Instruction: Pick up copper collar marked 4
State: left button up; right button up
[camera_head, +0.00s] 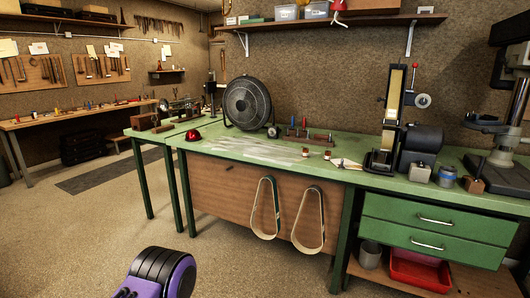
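Two small reddish-brown pieces with pale tops stand on the green workbench (225,146). One small piece (306,152) is left of the other small piece (327,155). They may be copper collars, but they are too small for me to read any mark, so I cannot tell which is marked 4. A purple and black part of my own arm shows at the bottom, well in front of the bench. Neither of my grippers is in view.
A round black fan (248,103), a red dome-shaped object (193,135) and a rack with coloured handles (310,138) stand on the bench. A belt sander (393,115) is to the right. Two belts (264,208) hang at the front. The floor before the bench is clear.

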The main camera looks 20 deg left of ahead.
aim_at(327, 156)
jog(key=u, duration=0.35)
jog(key=i, duration=1.5)
jog(key=z, duration=0.9)
